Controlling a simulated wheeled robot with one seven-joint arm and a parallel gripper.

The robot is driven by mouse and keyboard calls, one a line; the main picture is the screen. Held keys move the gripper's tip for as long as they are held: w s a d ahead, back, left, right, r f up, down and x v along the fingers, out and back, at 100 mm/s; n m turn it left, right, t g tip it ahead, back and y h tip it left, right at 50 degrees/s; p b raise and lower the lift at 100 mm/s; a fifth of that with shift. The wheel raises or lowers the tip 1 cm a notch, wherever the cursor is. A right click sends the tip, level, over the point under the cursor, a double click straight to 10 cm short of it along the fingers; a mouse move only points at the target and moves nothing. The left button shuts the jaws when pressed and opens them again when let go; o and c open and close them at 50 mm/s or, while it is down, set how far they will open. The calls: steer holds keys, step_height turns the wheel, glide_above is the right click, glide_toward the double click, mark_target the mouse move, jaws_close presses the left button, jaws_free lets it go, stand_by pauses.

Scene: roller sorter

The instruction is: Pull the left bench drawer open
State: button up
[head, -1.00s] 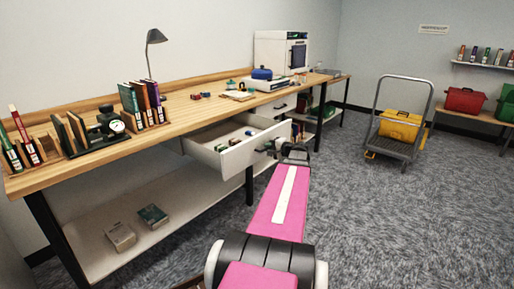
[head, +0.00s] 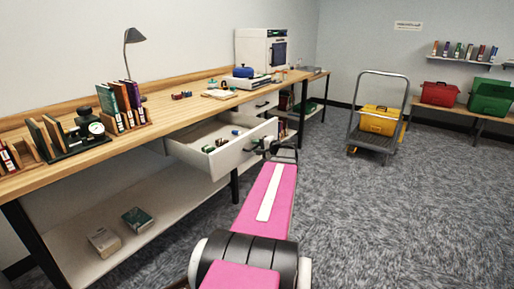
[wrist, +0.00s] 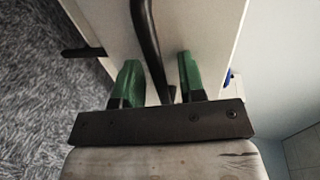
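The left bench drawer (head: 232,158) is pulled well out from under the wooden bench top, with several small coloured items inside. Its dark handle is on the white front panel, beside my gripper (head: 282,152). In the wrist view, the black bar handle (wrist: 147,35) runs between my two green fingers (wrist: 158,85), with a visible gap on each side. My gripper is open around the handle, not clamped on it. The white drawer front (wrist: 195,25) lies beyond the fingers. The head view shows the fingertips too small to judge.
The bench top (head: 160,117) holds books, a lamp (head: 131,45) and a white cabinet (head: 262,52). A lower shelf (head: 85,215) carries two boxes. A trolley (head: 372,140) with a yellow case (head: 381,119) stands at the right. The carpet between is clear.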

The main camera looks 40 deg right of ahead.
steer(key=shift+s, duration=0.1)
steer(key=v, duration=1)
steer(key=shift+s, duration=0.3)
steer(key=shift+d, duration=0.1)
